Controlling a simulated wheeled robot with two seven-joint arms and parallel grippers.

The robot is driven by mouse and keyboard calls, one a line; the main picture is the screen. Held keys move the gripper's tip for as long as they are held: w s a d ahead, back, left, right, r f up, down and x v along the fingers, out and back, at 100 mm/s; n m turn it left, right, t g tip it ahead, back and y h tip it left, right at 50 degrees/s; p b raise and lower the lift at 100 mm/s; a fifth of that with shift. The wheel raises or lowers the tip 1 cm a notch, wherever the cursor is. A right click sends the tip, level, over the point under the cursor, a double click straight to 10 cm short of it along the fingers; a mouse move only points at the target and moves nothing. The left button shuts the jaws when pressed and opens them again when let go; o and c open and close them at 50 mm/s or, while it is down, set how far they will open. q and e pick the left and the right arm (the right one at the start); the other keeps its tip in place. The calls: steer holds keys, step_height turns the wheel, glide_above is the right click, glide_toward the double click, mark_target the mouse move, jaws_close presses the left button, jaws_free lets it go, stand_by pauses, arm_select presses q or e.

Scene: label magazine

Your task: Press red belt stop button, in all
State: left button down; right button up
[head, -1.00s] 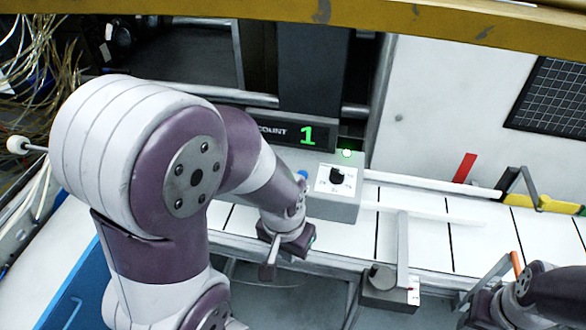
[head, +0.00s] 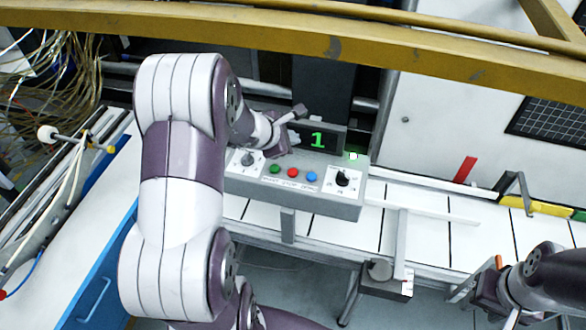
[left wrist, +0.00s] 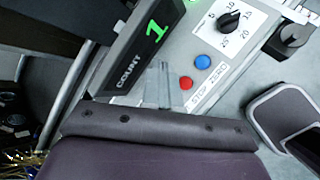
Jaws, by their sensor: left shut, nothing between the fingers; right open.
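The red button (head: 293,173) sits on the grey control panel (head: 300,201), between a green button (head: 275,169) and a blue button (head: 312,178). In the left wrist view the red button (left wrist: 186,82) is just right of my fingers, beside a "STOP ZERO" label. My left gripper (head: 290,128) is behind the button row, by the count display (head: 318,139), which reads 1. Its fingers (left wrist: 158,85) are shut and empty, apart from the red button in the picture. My right gripper (head: 468,289) is open at the lower right, away from the panel.
Dial knobs (head: 343,178) flank the buttons. The white belt (head: 425,232) runs right from the panel, with a grey bracket (head: 401,243) at its front. A yellow beam (head: 300,40) crosses above. A blue-edged bench (head: 95,240) stands at left.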

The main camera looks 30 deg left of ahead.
arm_select(q)
steer(key=shift+f, duration=0.1)
steer(key=b, duration=0.6)
glide_above(291, 174)
step_height(291, 174, down, 8)
steer(key=shift+r, duration=0.1)
steer(key=shift+f+b, duration=0.4)
steer(key=shift+b, duration=0.25)
stand_by(1.0)
steer(key=shift+f+b, duration=0.45)
steer(key=shift+b, duration=0.2)
steer(key=shift+f+b, duration=0.55)
steer(key=shift+b, duration=0.1)
stand_by(0.6)
steer(key=shift+r, duration=0.1)
steer(key=shift+r+p, duration=0.65)
steer(key=shift+r, duration=0.25)
